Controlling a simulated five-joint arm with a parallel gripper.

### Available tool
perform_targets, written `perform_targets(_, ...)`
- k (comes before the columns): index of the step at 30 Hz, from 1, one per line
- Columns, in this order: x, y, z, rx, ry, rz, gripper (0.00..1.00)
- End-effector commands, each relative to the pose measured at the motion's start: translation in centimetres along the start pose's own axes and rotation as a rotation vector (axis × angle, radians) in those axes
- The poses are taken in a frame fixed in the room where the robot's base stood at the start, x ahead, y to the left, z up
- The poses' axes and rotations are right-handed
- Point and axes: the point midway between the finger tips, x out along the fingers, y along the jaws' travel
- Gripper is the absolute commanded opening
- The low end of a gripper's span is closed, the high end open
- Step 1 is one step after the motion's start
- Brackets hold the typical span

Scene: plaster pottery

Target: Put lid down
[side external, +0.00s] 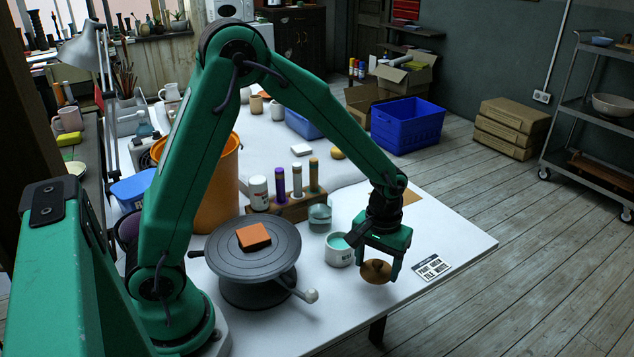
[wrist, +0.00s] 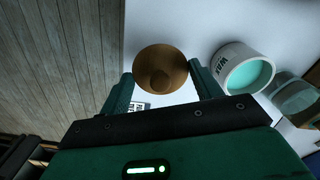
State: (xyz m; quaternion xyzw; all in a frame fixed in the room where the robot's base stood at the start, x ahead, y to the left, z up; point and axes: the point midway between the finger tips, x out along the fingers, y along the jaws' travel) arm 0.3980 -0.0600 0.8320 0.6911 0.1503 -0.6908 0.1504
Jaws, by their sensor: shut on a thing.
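A round brown wooden lid with a knob (side external: 376,271) is between the fingers of my gripper (side external: 381,262), at the front right of the white table. The lid also shows in the wrist view (wrist: 160,68), its knob facing the camera, with one finger on each side. My gripper (wrist: 160,82) is shut on it. The white wax jar (side external: 339,250) stands just left of my gripper, open at the top with teal wax inside. In the wrist view the jar (wrist: 230,67) is right of the lid, apart from it. I cannot tell the lid's height above the table.
A printed card (side external: 432,267) lies right of my gripper near the table edge. A glass jar (side external: 320,218) stands behind the wax jar. A grey turntable (side external: 252,265) with an orange tile (side external: 254,237) is at left. A wooden rack (side external: 292,208) holds bottles.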

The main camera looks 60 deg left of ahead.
Motion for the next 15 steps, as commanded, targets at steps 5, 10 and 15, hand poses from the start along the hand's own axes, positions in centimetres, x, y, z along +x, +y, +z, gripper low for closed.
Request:
perform_targets(5, 1.1, 0.0, 0.1, 0.000, -0.003, -0.002, 0.42)
perform_targets(10, 3.0, 0.0, 0.1, 0.000, -0.003, -0.002, 0.42)
perform_targets(15, 4.0, 0.0, 0.1, 0.000, -0.001, -0.001, 0.42)
